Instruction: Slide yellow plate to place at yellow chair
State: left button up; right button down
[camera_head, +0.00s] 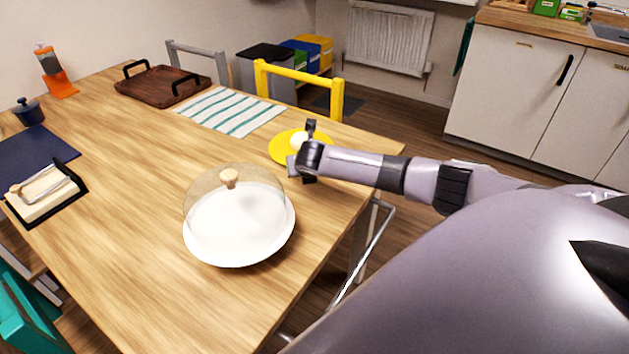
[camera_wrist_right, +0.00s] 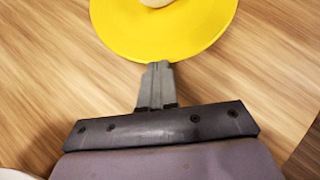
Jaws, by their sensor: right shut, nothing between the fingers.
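The yellow plate (camera_head: 278,150) lies flat on the wooden table near its far right edge, with a small pale round thing (camera_head: 299,139) on it. The plate (camera_wrist_right: 165,35) also shows at the top of the right wrist view. The yellow chair (camera_head: 297,75) stands at the table's far side, behind the plate. My right gripper (camera_head: 291,166) is at the plate's near rim; part of the plate is hidden behind it. In the right wrist view its fingers (camera_wrist_right: 157,68) are shut with nothing between them, tips at the rim; contact is hard to tell. My left gripper is not in view.
A white dish under a clear dome (camera_head: 230,178) stands near the gripper on the table (camera_head: 150,240). A striped cloth (camera_head: 230,111) lies left of the yellow plate, and a brown tray (camera_head: 162,84) lies farther left. Bare wood lies between plate and yellow chair.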

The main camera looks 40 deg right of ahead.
aim_at(298, 147)
jog(key=w+d+b, duration=0.1)
jog(key=w+b, duration=0.1)
jog(key=w+d+b, duration=0.1)
jog(key=w+b, duration=0.1)
jog(key=w+d+b, duration=0.1)
jog(key=w+b, duration=0.1)
jog(key=shift+w+d+f, duration=0.35)
jog(key=shift+d, duration=0.05)
jog(key=shift+w+d+b, duration=0.3)
jog(key=shift+w+b, duration=0.25)
jog(key=shift+b, duration=0.3)
jog(key=shift+w+d+r+b, duration=0.15)
jog(key=shift+w+r+b, duration=0.05)
jog(key=shift+b, duration=0.15)
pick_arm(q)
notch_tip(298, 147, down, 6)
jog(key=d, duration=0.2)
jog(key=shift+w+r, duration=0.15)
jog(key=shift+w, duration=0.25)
pick_arm(e)
jog(key=shift+r, duration=0.1)
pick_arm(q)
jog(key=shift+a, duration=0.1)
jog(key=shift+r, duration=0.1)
